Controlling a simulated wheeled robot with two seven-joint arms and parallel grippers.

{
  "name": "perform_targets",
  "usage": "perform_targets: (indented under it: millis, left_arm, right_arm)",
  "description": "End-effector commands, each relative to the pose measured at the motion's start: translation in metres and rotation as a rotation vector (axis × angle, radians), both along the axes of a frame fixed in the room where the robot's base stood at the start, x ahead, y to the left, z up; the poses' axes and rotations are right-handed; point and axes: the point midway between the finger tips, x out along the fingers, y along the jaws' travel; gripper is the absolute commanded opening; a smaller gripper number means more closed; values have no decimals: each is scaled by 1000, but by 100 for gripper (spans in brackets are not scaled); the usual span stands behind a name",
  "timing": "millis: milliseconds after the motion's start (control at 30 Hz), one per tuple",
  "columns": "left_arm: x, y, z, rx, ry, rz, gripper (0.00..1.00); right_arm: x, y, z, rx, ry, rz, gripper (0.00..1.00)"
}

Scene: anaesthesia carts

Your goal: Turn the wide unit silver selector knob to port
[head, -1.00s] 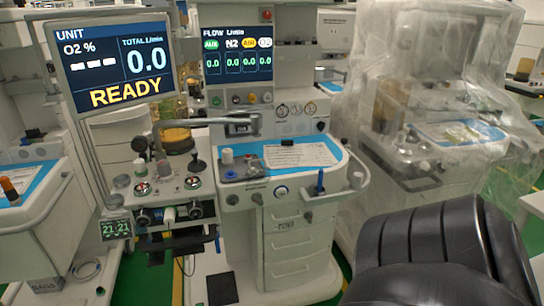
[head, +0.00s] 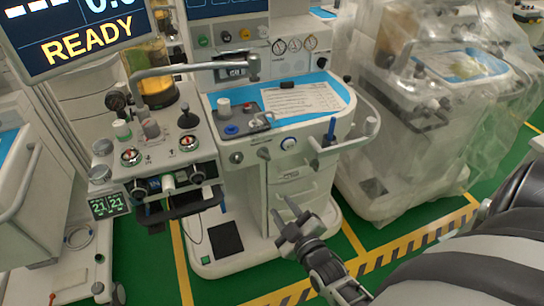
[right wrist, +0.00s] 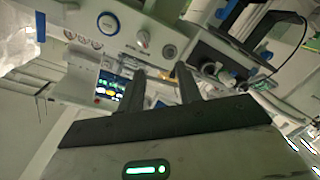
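The wide unit (head: 290,125) is the white cart in the middle of the head view. A small silver knob (head: 264,153) is on its front panel, between a dark round knob (head: 237,157) and a blue-and-white dial (head: 288,143). In the right wrist view the silver knob (right wrist: 143,38) shows ahead of the fingers, past their tips. My right gripper (head: 281,205) is below the knob in the head view, apart from it, with its fingers spread and nothing between them; they also show in the right wrist view (right wrist: 160,70). My left gripper is out of view.
A narrower unit (head: 160,150) with gauges, knobs and a black bar stands at the left. A rail and blue handle (head: 330,130) project at the wide unit's right corner. A plastic-covered cart (head: 400,140) stands at the right. Green floor (head: 350,240) is clear in front.

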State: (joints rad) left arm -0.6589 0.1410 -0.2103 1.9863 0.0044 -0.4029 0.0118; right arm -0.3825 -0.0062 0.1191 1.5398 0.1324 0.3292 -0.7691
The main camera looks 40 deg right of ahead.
Motion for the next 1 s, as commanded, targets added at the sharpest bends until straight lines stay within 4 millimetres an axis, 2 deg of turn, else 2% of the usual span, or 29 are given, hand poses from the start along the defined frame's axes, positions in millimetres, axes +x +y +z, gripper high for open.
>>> perform_targets:
  millis: [100, 267, 800, 1000]
  left_arm:
    - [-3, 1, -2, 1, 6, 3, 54]
    - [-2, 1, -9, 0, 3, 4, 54]
    - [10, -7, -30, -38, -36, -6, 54]
    - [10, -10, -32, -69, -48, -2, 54]
  right_arm:
    - [4, -19, 5, -93, -53, -65, 35]
    - [20, -27, 5, -117, -68, -76, 35]
    - [128, -52, 2, -115, -67, -74, 35]
    - [151, -57, 4, -114, -64, -74, 35]
